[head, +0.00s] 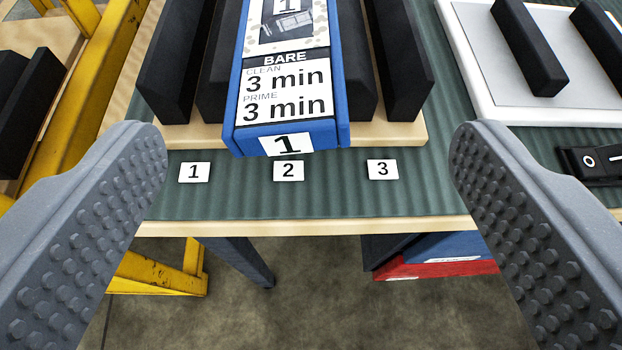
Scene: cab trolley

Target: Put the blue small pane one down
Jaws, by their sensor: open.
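The blue small pane (337,72), labelled 1 with a "BARE, clean 3 min, prime 3 min" card, sits between black upright blocks on a pale wooden rack. Its near end lies above the rack's front edge, in line with the table label 2 (288,171). My gripper (310,165) is open, with one studded grey finger on each side of the picture. The fingers are wide apart and do not touch the pane. The pane's far end is cut off by the top of the picture.
Labels 1 (194,172) and 3 (383,169) lie on the green ribbed mat (330,202). A white tray (480,60) with black blocks and a black switch box (590,163) are at right. A yellow frame (88,95) stands at left. Blue and red items (440,262) sit below the table.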

